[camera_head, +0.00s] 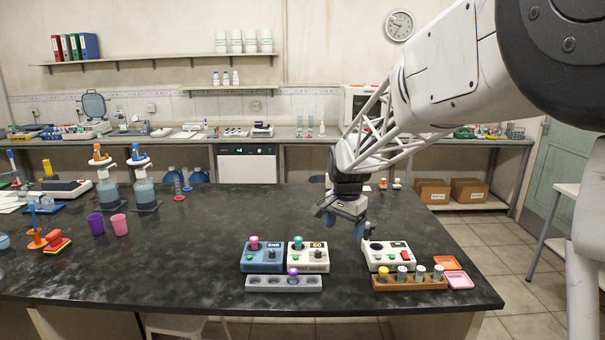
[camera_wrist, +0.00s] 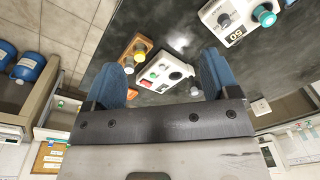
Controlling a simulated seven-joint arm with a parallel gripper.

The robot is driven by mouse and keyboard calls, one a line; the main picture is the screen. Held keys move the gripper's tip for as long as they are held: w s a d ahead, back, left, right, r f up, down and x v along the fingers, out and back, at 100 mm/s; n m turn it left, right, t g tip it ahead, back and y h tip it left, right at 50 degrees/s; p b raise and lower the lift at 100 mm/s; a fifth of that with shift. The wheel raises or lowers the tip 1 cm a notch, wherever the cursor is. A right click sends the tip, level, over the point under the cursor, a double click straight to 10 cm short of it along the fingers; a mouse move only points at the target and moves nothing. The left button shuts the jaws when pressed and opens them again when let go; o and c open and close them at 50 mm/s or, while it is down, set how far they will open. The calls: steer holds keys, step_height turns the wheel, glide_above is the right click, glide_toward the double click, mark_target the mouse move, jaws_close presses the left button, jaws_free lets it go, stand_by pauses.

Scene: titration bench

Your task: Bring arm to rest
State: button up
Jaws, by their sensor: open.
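My gripper (camera_head: 345,222) hangs over the right half of the dark bench, above and behind the small instruments, touching none of them. In the wrist view my gripper (camera_wrist: 168,78) shows two blue fingers spread wide apart with nothing held between them. A white device (camera_wrist: 163,74) with a red switch and a knob shows beyond the gap between the fingers. The same white device (camera_head: 388,255) stands on the bench in the head view, below and to the right of my gripper.
A blue device (camera_head: 262,257) and a cream device (camera_head: 308,257) stand behind a grey rack (camera_head: 284,284). A wooden rack (camera_head: 410,283) holds several vials beside pink and orange trays. Purple (camera_head: 96,223) and pink (camera_head: 119,224) cups stand left. The bench's middle (camera_head: 195,240) is clear.

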steer(key=s+d+n, duration=0.2)
steer(key=s, duration=1.1)
steer(key=s+d+r+n+t, duration=0.1)
steer(key=s+d+n, duration=0.2)
steer(key=s, duration=1.1)
steer(key=s+d+n, duration=0.2)
steer(key=s, duration=1.1)
steer(key=shift+s+d+r+n+t, duration=0.2)
steer(key=shift+s+r+n+t, duration=0.05)
steer(key=shift+r+n+t, duration=0.15)
